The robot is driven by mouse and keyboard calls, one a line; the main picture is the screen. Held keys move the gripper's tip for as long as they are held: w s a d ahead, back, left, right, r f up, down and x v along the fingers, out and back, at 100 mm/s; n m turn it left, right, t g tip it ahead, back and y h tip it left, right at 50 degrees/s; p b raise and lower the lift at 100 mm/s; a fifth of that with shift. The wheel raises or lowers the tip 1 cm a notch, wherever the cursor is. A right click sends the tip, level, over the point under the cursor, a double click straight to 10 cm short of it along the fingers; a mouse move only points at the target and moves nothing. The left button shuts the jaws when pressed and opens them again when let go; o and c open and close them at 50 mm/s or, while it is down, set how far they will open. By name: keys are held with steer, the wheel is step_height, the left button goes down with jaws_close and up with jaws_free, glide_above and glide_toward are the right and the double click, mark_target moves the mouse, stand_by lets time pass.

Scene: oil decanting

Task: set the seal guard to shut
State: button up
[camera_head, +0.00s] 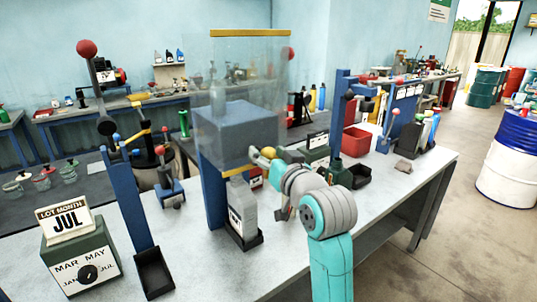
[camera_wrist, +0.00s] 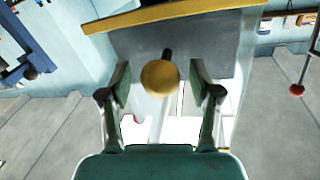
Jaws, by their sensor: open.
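The seal guard (camera_head: 245,75) is a clear panelled box with a yellow strip along its top and bottom edges. It stands around a blue block on a blue post, and its lower edge is above most of a grey bottle (camera_head: 243,208) in a black holder. A yellow ball knob (camera_head: 268,152) sits at the guard's lower right; it also shows in the wrist view (camera_wrist: 160,77), below the yellow strip (camera_wrist: 175,15). My gripper (camera_wrist: 161,88) is open, with one finger on each side of the knob. Contact with the knob cannot be told.
A lot month sign reading JUL (camera_head: 68,220) stands on a green dial box at the front left. A blue lever stand with a red knob (camera_head: 87,48) is left of the guard. A red bin (camera_head: 356,141) and black trays stand to the right.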

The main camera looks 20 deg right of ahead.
steer(key=shift+w, duration=0.15)
jaws_close()
step_height(320, 180, down, 31)
steer(key=shift+r, duration=0.15)
stand_by(0.4)
steer(key=shift+c, duration=1)
jaws_free()
steer(key=shift+o, duration=1)
